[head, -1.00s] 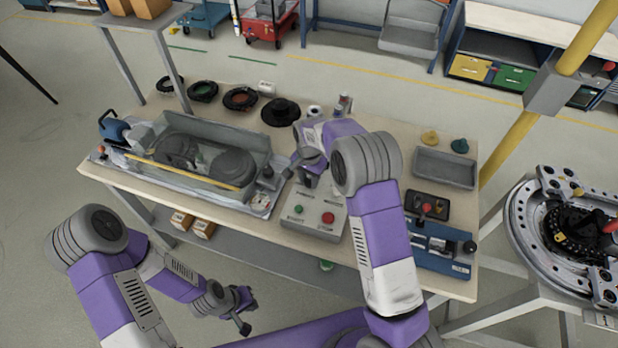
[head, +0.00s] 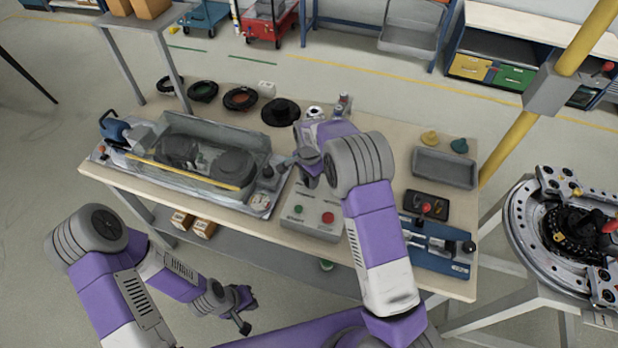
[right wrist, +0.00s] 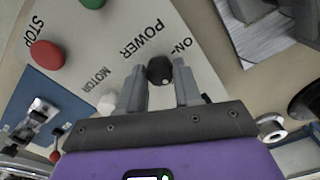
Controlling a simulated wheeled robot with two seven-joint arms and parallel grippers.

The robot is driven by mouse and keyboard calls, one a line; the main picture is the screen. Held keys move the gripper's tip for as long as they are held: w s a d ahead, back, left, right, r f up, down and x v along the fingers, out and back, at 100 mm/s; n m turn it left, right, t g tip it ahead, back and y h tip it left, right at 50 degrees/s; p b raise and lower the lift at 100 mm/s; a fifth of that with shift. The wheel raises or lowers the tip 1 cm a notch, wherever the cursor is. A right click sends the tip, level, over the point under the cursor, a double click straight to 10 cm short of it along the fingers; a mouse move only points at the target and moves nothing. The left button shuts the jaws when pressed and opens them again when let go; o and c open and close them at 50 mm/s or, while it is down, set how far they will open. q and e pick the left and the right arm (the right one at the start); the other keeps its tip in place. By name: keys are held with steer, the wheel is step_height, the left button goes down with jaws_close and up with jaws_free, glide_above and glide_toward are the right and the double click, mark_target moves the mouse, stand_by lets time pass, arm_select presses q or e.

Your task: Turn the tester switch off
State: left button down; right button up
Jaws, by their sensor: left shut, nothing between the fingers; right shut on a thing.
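The tester box (head: 312,222) is a grey panel on the table with a green button (head: 298,209) and a red STOP button (head: 327,218). In the right wrist view, its black power switch knob (right wrist: 159,69) sits beside the POWER label, with an ON mark next to it. My right gripper (right wrist: 160,86) is shut on this knob, one finger on each side. In the head view my right wrist hides the knob. My left gripper (head: 244,312) is shut and empty, low in front of the table.
A clear-walled bin (head: 215,150) stands left of the tester box. A grey tray (head: 443,168) and a blue fixture (head: 435,258) lie to its right. Several dark rings and a black hub (head: 280,112) line the back edge. A round metal fixture (head: 520,215) stands at far right.

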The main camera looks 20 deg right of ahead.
steer(key=o, duration=1)
steer(key=shift+o, duration=0.2)
step_height(320, 180, up, 8)
steer(key=shift+f+p, duration=0.15)
steer(key=shift+p, duration=0.15)
